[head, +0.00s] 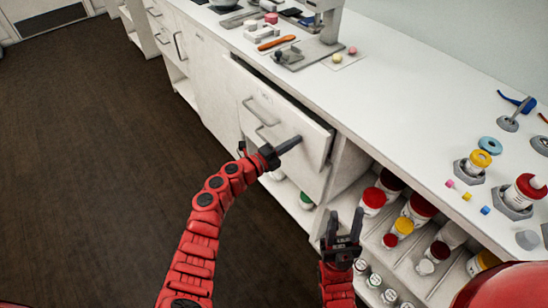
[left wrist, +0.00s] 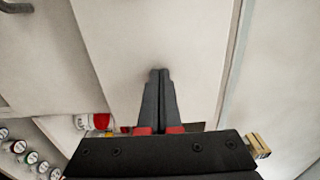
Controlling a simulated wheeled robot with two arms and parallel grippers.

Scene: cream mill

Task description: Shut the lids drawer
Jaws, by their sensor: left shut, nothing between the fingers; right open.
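The lids drawer (head: 302,122) is a white drawer front under the counter, standing out from the cabinet with a dark gap along its top edge. Its grey bar handle (head: 258,111) is on the front. My left gripper (head: 297,141) is shut and empty, at the lower right part of the drawer front. In the left wrist view its fingertips (left wrist: 157,72) are together against or just before a plain white panel (left wrist: 150,35); I cannot tell if they touch. My right gripper (head: 344,222) is open and empty, in front of the shelves. The drawer's inside is mostly hidden.
The white counter (head: 400,110) holds tools, jars and small coloured blocks. Open shelves (head: 345,205) right of the drawer hold several jars with red, yellow and white lids. More white cabinets (head: 205,75) stand to the left. The dark floor (head: 100,150) is clear.

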